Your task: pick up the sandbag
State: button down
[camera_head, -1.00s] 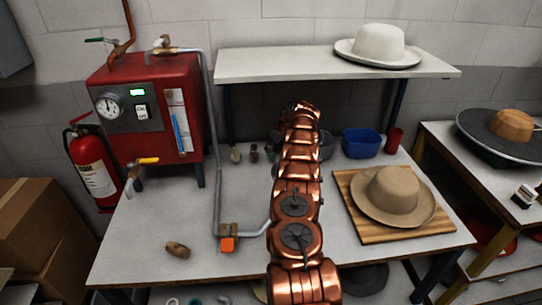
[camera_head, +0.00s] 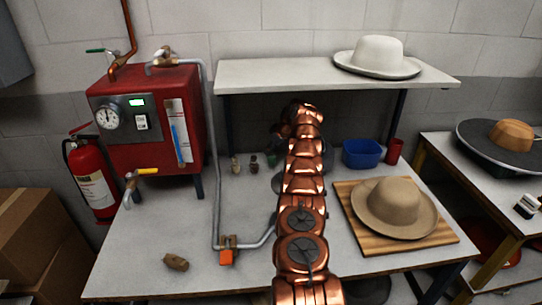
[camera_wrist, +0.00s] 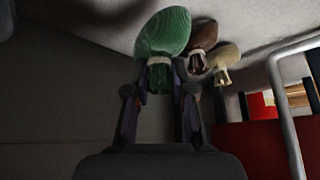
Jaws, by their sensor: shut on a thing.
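In the head view my copper arm hides most of the gripper.
A red boiler (camera_head: 155,120) with a grey pipe (camera_head: 217,180) stands left of the bags. A raised shelf (camera_head: 270,75) is behind. A blue bin (camera_head: 362,153), a red cup (camera_head: 394,151) and a tan hat (camera_head: 398,205) on a wooden board (camera_head: 375,248) are to the right.

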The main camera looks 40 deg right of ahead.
notch_tip(320, 180, up, 3)
jog(key=shift+r+p, duration=0.15)
jog(key=shift+p, duration=1.05)
jog(key=shift+s+f+b, duration=0.1)
jog(key=shift+f+b, duration=0.25)
jog(key=shift+b, duration=0.25)
jog(key=shift+s+d+b, duration=0.1)
jog(key=shift+s+b, duration=0.1)
jog(key=shift+b, duration=0.45)
